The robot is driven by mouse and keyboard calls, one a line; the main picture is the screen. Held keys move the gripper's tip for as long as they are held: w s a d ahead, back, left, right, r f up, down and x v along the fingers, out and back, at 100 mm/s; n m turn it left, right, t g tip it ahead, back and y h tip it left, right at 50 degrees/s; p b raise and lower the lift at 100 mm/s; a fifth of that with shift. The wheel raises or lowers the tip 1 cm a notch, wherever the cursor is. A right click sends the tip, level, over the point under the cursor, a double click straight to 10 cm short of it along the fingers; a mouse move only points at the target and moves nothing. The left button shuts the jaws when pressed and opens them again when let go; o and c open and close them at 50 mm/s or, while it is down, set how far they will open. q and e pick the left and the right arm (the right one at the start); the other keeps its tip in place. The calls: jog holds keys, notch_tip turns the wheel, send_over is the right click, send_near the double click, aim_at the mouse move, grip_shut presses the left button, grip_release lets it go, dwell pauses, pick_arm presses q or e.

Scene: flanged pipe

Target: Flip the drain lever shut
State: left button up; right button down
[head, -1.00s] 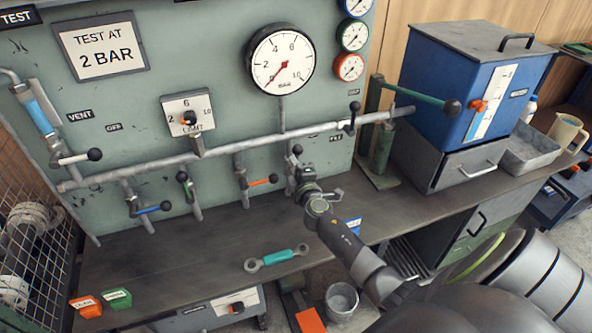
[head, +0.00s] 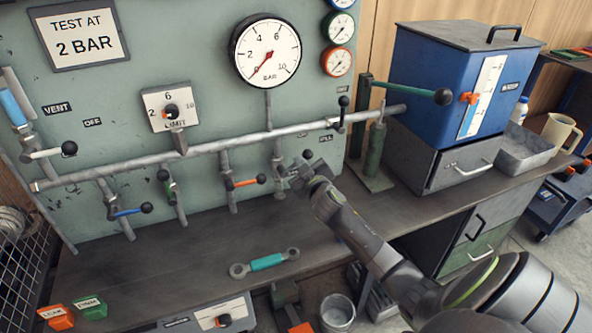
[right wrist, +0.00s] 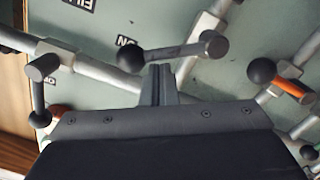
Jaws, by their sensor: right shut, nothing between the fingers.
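Several levers sit on the valve pipes of the green panel. The lever nearest my right gripper has a dark handle and a black knob (head: 307,154); it is probably the drain lever, but I cannot read its label. In the head view the knob stands up and to the right of its pipe. In the right wrist view its handle (right wrist: 172,52) lies nearly level across the picture, just beyond the fingertips. My right gripper (head: 292,180) is shut and empty, close to this lever; its fingertips (right wrist: 162,72) also show in the wrist view. I cannot tell whether they touch. My left gripper is out of view.
An orange lever (head: 245,183) is just left of my right gripper. An upright dark lever (head: 342,112) is on the main pipe (head: 225,143) to the right. A turquoise-handled wrench (head: 265,263) lies on the bench, with clear bench around it.

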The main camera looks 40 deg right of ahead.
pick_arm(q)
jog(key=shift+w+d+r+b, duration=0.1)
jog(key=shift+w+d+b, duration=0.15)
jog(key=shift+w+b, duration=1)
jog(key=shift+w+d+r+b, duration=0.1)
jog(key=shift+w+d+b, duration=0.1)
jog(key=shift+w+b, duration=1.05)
pick_arm(e)
jog(key=shift+s+d+f+m, duration=0.1)
jog(key=shift+d+f+m, duration=0.4)
jog(key=shift+f+m, duration=0.5)
jog(key=shift+s+d+f+m, duration=0.1)
jog(key=shift+d+f+m, duration=0.4)
jog(key=shift+m, duration=0.8)
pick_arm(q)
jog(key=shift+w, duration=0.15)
